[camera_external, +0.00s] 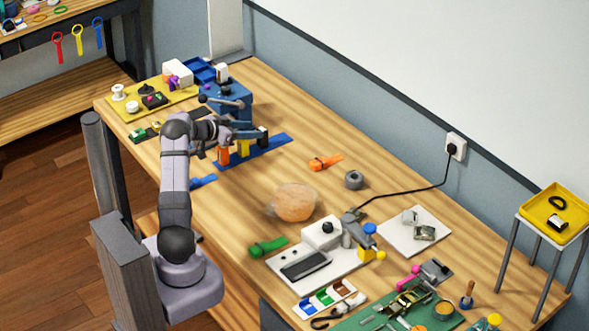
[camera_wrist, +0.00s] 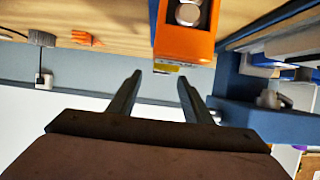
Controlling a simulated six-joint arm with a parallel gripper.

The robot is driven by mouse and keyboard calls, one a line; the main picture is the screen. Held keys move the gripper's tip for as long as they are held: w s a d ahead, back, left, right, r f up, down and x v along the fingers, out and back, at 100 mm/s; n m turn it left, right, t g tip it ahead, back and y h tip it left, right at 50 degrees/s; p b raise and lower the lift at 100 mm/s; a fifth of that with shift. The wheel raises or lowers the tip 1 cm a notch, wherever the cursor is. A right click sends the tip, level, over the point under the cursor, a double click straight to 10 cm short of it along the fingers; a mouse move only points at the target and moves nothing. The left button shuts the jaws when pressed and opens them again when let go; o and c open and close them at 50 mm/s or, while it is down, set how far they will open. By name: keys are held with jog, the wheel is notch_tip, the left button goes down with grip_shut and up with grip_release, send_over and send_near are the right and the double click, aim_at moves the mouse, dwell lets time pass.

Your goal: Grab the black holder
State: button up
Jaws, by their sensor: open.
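A small black holder (camera_external: 263,137) stands at the far end of a short row on a blue strip (camera_external: 277,142) on the workbench. A yellow holder (camera_external: 244,150) and an orange holder (camera_external: 223,157) stand beside it, nearer the camera. My gripper (camera_wrist: 160,78) is open with nothing between its two fingers. In the wrist view, the orange holder (camera_wrist: 184,42) is close, just above the fingertips in the picture, with silver round ends inside it. A sliver of yellow shows behind it. I cannot make out the black holder in the wrist view.
A blue stand (camera_external: 232,98) rises close behind my wrist. An orange strap bundle (camera_external: 325,162) and a grey roll (camera_external: 353,180) lie to the right on the bench. A translucent bag (camera_external: 294,202) lies nearer. Bare wood lies between the strip and these things.

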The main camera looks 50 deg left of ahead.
aim_at(262, 129)
jog(key=shift+p+x, duration=0.45)
jog(key=shift+x, duration=1.55)
jog(key=shift+a+f, duration=0.1)
jog(key=shift+f, duration=0.05)
jog(key=shift+c, duration=0.3)
grip_shut()
notch_tip(262, 129, up, 18)
